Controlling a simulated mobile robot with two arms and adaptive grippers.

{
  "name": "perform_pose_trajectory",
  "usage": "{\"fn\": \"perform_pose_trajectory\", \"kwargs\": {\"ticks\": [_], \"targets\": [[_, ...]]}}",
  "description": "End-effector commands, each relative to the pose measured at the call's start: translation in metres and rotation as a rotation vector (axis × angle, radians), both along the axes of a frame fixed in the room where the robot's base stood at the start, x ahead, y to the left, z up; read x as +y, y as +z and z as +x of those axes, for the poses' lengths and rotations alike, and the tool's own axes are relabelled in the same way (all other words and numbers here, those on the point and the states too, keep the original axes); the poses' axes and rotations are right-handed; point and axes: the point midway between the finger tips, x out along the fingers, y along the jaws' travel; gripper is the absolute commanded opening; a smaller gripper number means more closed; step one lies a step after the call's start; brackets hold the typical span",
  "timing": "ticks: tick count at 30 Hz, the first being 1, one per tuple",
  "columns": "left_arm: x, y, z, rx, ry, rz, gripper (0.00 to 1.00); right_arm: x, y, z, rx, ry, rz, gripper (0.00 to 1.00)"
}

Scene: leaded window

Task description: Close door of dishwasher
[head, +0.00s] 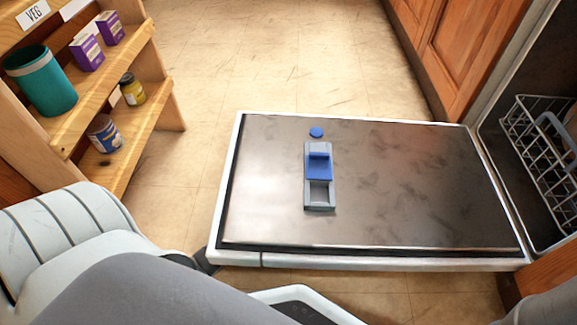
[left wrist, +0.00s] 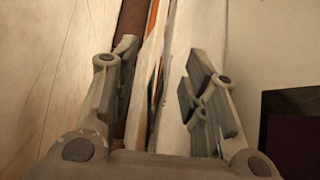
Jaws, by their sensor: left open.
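The dishwasher door (head: 400,185) is open and lies about level, its dark inner face up. A grey and blue detergent dispenser (head: 319,185) is set in that face. The dishwasher's opening (head: 520,150) is at the right, with a wire rack inside. My left gripper (left wrist: 158,65) is open in the left wrist view. A pale, edge-like strip (left wrist: 176,100), probably the door's edge, runs between its fingers; I cannot tell if they touch it. In the head view, only a small dark part of what seems to be this gripper shows by the door's near left corner. My right gripper is not in view.
A wooden shelf (head: 150,100) with a teal cup (head: 42,85), purple boxes and jars stands at the left. Wooden cabinets (head: 455,50) are behind the door at the right. Tiled floor (head: 260,60) is clear beyond the door and between it and the shelf.

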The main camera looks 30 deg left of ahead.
Motion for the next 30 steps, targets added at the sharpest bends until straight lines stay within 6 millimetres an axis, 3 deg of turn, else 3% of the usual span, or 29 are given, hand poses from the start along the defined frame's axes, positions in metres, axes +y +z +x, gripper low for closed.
{"fn": "perform_pose_trajectory", "kwargs": {"ticks": [1,9,21,30], "targets": [[-0.003,-0.003,0.011,-0.005,-0.001,0.000,0.41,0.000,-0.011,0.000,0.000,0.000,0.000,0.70],[-0.011,0.003,0.047,-0.002,-0.001,0.001,0.41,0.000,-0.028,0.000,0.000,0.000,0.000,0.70],[-0.013,0.007,0.054,0.000,0.000,0.000,0.41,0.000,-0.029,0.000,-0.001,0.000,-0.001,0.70],[-0.012,0.006,0.054,0.000,0.000,0.000,0.02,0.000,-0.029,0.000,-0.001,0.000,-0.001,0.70]]}}
